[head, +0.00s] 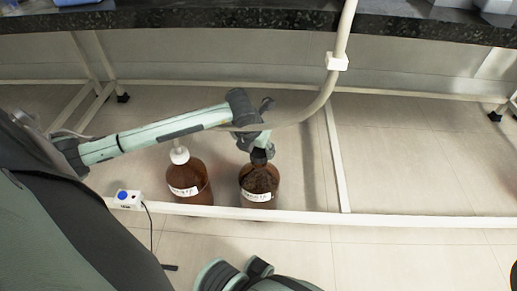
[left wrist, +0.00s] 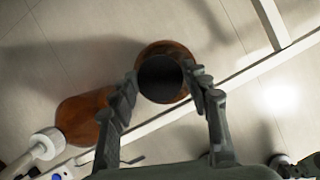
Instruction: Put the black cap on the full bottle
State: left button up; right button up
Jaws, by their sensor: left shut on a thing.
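Two brown glass bottles with white labels stand upright on the floor in the head view. The left bottle (head: 188,182) has a white cap (head: 179,154) with a tube on top. The right bottle (head: 259,183) stands beneath my left gripper (head: 260,151). The left gripper is shut on the black cap (left wrist: 161,79), which lines up over the right bottle's mouth in the left wrist view. The cap (head: 259,157) is at the neck in the head view. The neck is hidden, so I cannot tell whether the cap is seated.
A pale low rail (head: 300,219) runs in front of the bottles, and a white post-like bar (head: 336,155) lies to the right. A dark bench top (head: 230,22) is above and behind. A small white box with a blue button (head: 127,199) is at left. Floor at right is clear.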

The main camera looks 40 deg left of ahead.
pick_arm(q)
jog(key=shift+f, duration=0.85)
dwell(1.1)
jog(key=o, duration=0.9)
jog(key=shift+c, duration=0.2)
jog(key=shift+r, duration=0.1)
jog(key=v, duration=1.2)
